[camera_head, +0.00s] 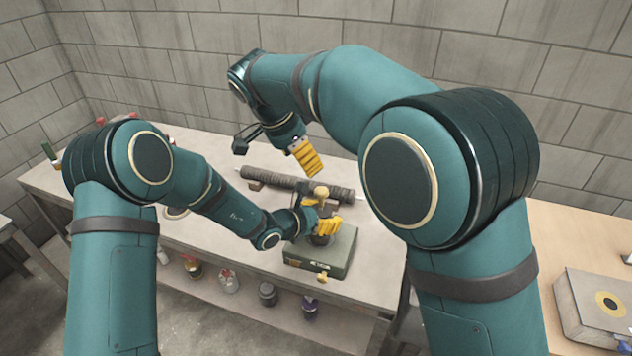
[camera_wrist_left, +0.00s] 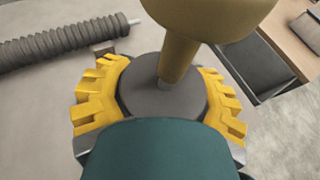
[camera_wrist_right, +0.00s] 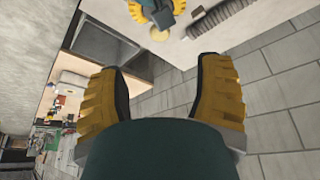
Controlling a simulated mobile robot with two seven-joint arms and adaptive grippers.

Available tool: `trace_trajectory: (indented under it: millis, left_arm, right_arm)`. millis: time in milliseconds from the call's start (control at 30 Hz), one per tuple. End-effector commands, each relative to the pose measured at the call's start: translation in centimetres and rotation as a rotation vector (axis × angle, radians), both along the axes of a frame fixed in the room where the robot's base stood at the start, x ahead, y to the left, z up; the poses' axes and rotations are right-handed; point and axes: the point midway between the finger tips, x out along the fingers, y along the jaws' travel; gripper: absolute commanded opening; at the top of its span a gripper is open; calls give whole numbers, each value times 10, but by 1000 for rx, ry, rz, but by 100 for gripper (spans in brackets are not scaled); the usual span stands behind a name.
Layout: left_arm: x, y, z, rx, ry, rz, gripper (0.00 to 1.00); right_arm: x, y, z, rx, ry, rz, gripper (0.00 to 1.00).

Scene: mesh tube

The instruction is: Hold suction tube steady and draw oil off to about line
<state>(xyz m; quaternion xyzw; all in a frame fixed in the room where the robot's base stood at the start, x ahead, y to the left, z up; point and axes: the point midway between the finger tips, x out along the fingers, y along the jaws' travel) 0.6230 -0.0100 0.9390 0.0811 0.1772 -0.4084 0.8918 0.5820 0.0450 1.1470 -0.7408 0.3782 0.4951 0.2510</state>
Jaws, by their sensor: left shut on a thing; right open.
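My left gripper (camera_head: 326,227) is shut on a dark grey round piece (camera_wrist_left: 140,80), with a yellow finger on each side of it. A tan knob-like part (camera_head: 321,191) stands above that piece; it looms large in the left wrist view (camera_wrist_left: 185,45). A green box (camera_head: 320,252) on the bench sits under the left gripper. My right gripper (camera_head: 307,156) is open and empty, raised above the bench; its fingers are apart in the right wrist view (camera_wrist_right: 160,75). I cannot make out a suction tube, oil or a level line.
A grey ribbed tube (camera_head: 285,184) lies across the bench (camera_head: 230,240) behind the left gripper. Several bottles and jars, including a dark jar (camera_head: 267,294), stand on the lower shelf. A grey box (camera_head: 597,305) is on the wooden table at right. A block wall closes the back.

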Motion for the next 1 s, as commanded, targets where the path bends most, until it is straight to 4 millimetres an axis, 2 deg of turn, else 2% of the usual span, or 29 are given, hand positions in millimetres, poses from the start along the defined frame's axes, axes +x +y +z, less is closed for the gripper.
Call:
trace_trajectory:
  millis: [167,400,600,800,1000]
  left_arm:
    - [0,0,1,-1,-1,0,9]
    - [0,0,0,-1,-1,0,9]
    - [0,0,0,-1,-1,0,9]
    - [0,0,0,-1,-1,0,9]
    - [0,0,1,-1,-1,0,9]
  right_arm:
    - [5,-8,-21,-2,4,-3,66]
    - [15,-23,-64,-2,4,-3,66]
    - [22,-32,-93,-1,3,-2,66]
    - [26,-36,-106,0,1,-1,66]
    - [26,-37,-108,0,1,-1,66]
